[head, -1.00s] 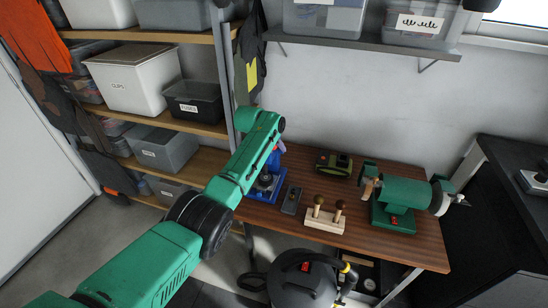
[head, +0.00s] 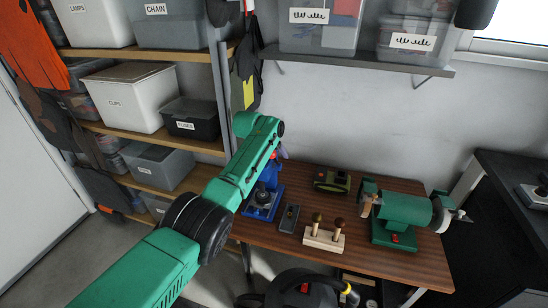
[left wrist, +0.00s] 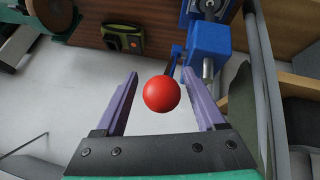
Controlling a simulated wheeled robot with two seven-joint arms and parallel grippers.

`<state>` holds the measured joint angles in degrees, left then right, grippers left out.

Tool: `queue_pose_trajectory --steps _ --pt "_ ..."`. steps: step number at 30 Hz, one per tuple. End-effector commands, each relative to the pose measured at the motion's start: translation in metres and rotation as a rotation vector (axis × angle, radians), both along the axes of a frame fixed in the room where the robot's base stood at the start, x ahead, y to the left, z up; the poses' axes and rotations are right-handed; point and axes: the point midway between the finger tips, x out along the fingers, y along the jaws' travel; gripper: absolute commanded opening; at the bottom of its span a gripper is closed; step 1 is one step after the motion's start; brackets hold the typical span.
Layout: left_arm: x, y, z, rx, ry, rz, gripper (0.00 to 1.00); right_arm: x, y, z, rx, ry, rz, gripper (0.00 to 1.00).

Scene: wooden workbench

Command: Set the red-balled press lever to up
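The blue press (head: 262,203) stands at the left end of the workbench, partly behind my left arm in the head view. Its body also shows at the top of the left wrist view (left wrist: 208,42). The lever's red ball (left wrist: 162,94) lies between the two purple fingers of my left gripper (left wrist: 160,76). The fingers are open, with a visible gap on each side of the ball. A short dark rod runs from near the ball toward the press. In the head view the left gripper is mostly hidden by its own arm. My right gripper is out of view.
On the wooden workbench (head: 340,260) are a small grey device (head: 289,218), a block with two wooden-knobbed levers (head: 325,238), a green-black box (head: 332,181) and a green bench machine (head: 400,215). Shelves with bins stand at the left. A wall shelf (head: 360,62) hangs above.

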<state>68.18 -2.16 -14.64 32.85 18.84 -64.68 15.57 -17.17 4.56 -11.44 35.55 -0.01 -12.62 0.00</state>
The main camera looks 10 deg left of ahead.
Motion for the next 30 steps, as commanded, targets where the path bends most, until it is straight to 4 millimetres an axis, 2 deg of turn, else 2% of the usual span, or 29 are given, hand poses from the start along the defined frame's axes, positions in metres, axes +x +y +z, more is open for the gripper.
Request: queue_pose_trajectory --steps 8,14,23,26,30 --pt "-0.002 0.000 -0.004 0.000 0.008 0.001 0.73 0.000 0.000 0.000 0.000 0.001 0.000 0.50" --pt "-0.005 0.000 0.003 -0.001 0.008 -0.004 0.73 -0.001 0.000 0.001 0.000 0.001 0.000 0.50" --pt "-0.025 0.008 0.032 -0.001 0.005 0.000 0.73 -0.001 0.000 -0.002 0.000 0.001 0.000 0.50" --pt "-0.036 0.012 0.045 -0.001 0.006 0.002 0.73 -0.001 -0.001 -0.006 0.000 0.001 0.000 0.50" --pt "-0.056 0.019 0.075 0.000 0.002 0.001 0.73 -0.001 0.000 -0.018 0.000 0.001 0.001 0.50"
